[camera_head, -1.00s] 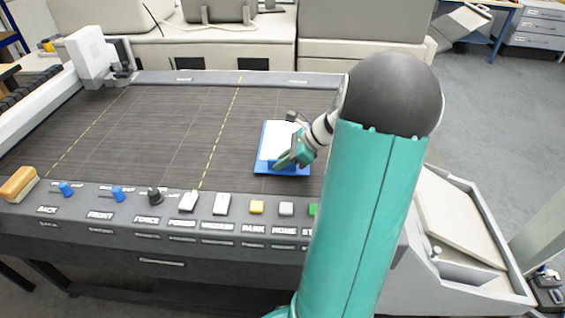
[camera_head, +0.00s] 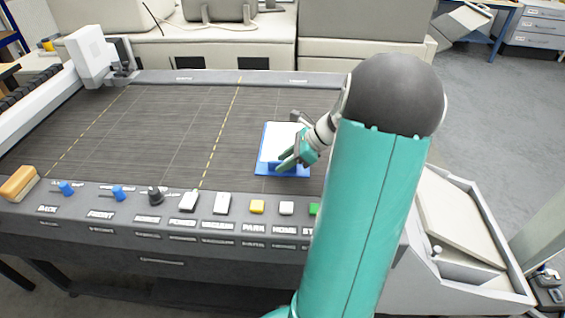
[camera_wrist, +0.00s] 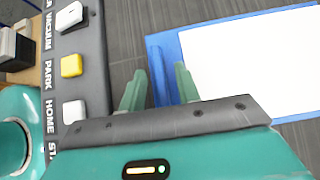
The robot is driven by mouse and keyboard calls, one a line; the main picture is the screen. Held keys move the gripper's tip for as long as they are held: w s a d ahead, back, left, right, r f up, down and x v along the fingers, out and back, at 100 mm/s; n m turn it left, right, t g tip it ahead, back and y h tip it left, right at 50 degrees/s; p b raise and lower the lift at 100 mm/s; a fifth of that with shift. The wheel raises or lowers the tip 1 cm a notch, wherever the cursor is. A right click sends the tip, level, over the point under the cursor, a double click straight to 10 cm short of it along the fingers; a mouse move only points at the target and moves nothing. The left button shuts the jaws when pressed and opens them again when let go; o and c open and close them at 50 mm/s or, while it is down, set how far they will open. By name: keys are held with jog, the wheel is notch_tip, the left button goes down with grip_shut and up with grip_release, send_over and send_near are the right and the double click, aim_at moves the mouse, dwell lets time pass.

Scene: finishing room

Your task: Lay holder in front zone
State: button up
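The holder (camera_head: 265,165) is a blue board with a white sheet on it. It lies flat on the dark cutting bed near the bed's front right, to the right of a yellow dashed line (camera_head: 222,125). My gripper (camera_head: 283,166) is over the holder's near edge. In the wrist view, my gripper (camera_wrist: 158,85) has its two green fingers apart, one on each side of the holder's raised blue strip (camera_wrist: 160,65). Gaps show beside the strip. The white sheet (camera_wrist: 255,65) is to the right of the fingers. My arm hides part of the bed's right side.
A control panel with a yellow PARK button (camera_head: 257,207), white switches and blue knobs runs along the front edge. A white carriage head (camera_head: 88,55) stands at the back left. The bed's middle is clear.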

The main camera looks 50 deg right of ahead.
jog(key=v, duration=1.1)
jog(key=w+a+r+n+g+h, duration=0.1)
jog(key=w+a+r+n+g, duration=0.1)
jog(key=a+n, duration=0.6)
jog(key=w+a+r+n+g+h, duration=0.1)
jog(key=w+a+r+n+g, duration=0.15)
jog(key=a, duration=0.95)
jog(key=s+a+n+t+h, duration=0.1)
jog(key=s+a+n, duration=0.3)
jog(key=a+n, duration=0.5)
jog(key=s+a+r+n+t+h, duration=0.1)
jog(key=s+a+n, duration=0.3)
jog(key=a+n, duration=0.4)
jog(key=shift+a+r+n+t+h, duration=0.35)
jog(key=shift+a+t+h, duration=0.2)
jog(key=shift+h, duration=0.25)
jog(key=shift+s, duration=0.1)
